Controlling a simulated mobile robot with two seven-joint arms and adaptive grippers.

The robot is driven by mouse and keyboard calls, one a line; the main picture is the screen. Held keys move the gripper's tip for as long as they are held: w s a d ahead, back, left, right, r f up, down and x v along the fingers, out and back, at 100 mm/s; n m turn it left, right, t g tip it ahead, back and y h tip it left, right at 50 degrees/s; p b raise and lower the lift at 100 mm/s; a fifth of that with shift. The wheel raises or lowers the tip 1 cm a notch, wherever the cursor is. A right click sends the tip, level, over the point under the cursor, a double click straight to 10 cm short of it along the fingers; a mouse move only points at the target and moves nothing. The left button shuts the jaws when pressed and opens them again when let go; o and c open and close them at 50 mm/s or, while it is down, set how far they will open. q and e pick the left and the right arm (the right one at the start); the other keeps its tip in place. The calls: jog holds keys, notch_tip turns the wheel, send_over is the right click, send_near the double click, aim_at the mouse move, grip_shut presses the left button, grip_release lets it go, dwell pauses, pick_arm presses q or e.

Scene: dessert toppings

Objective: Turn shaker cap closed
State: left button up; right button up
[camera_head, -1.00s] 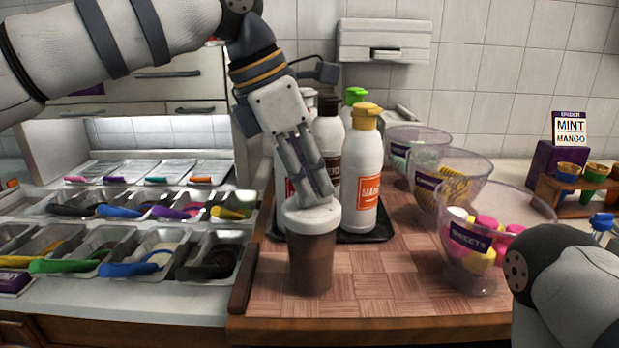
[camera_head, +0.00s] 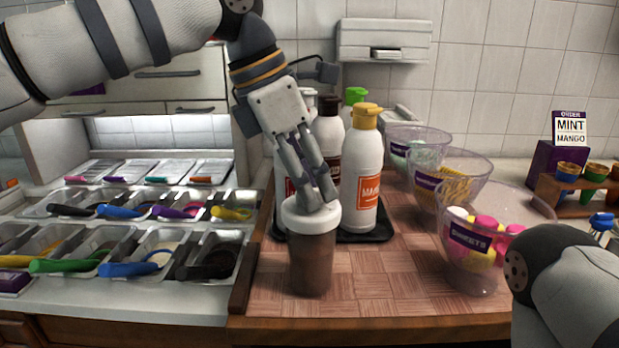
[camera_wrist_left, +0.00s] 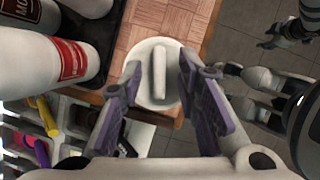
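The brown shaker (camera_head: 312,262) stands upright on the wooden board, with a white cap (camera_head: 296,218) on top. In the left wrist view the round cap (camera_wrist_left: 144,92) shows from above, with a raised straight bar (camera_wrist_left: 160,72) across it. My left gripper (camera_head: 318,202) points down at the cap. Its two fingers are apart, one on each side of the bar, and in the left wrist view (camera_wrist_left: 160,78) gaps show between the fingers and the bar. Part of my right arm shows at the lower right of the head view; its gripper is not clear.
Several bottles, one yellow-capped (camera_head: 362,165), stand on a black tray (camera_head: 375,234) close behind the shaker. Clear bowls, the nearest holding sweets (camera_head: 482,285), line the right side. Topping trays (camera_head: 160,247) with coloured handles lie left. The board (camera_head: 400,290) is clear right of the shaker.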

pick_arm(q)
jog(key=v, duration=1.2)
